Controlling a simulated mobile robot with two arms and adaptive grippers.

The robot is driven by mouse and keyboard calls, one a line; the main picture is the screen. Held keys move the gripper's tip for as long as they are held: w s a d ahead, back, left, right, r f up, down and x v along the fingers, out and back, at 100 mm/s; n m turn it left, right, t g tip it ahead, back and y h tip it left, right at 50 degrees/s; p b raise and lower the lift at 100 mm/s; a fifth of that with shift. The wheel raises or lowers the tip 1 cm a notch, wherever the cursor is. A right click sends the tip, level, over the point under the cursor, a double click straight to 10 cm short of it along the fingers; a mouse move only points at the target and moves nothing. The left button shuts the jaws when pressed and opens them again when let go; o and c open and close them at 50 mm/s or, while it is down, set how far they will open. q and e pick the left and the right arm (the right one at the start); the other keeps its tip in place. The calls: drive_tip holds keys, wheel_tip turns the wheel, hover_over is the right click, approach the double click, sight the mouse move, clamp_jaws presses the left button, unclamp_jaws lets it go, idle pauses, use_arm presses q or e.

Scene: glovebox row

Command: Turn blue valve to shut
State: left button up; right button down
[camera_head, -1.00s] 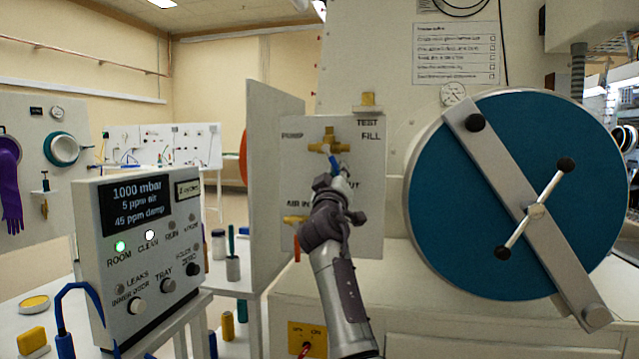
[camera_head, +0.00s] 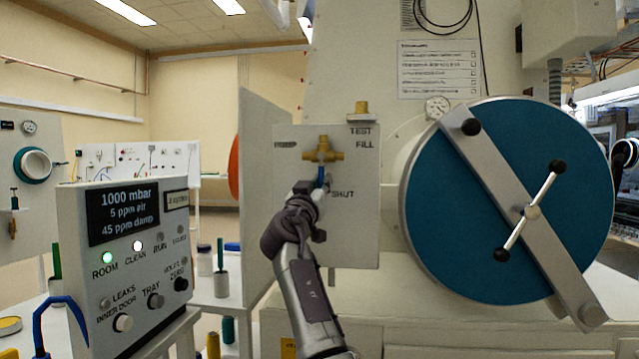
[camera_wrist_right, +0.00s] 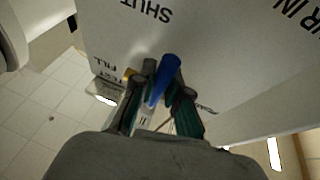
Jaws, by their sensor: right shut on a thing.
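The brass valve (camera_head: 323,152) sits on a pale panel (camera_head: 355,235) marked TEST, FILL and SHUT, with a partly unreadable label at left. Its blue handle (camera_head: 321,175) points nearly straight down, just left of the word SHUT. My right gripper (camera_head: 317,189) reaches up from below and is shut on the handle's lower part. In the right wrist view the blue handle (camera_wrist_right: 166,72) shows between the fingers of my gripper (camera_wrist_right: 156,84), with SHUT printed beyond. The fingertips are small in the head view.
A large blue round door (camera_head: 465,220) with a grey bar and a black-knobbed handle stands right of the panel. A control box (camera_head: 125,255) with a lit display stands at the left. A pale upright plate (camera_head: 262,190) borders the panel's left side.

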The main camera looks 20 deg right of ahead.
drive_tip(key=shift+w+a, duration=0.1)
idle(0.4)
drive_tip(key=c, duration=1.2)
unclamp_jaws()
drive_tip(key=shift+o, duration=0.2)
drive_tip(key=v, duration=1.2)
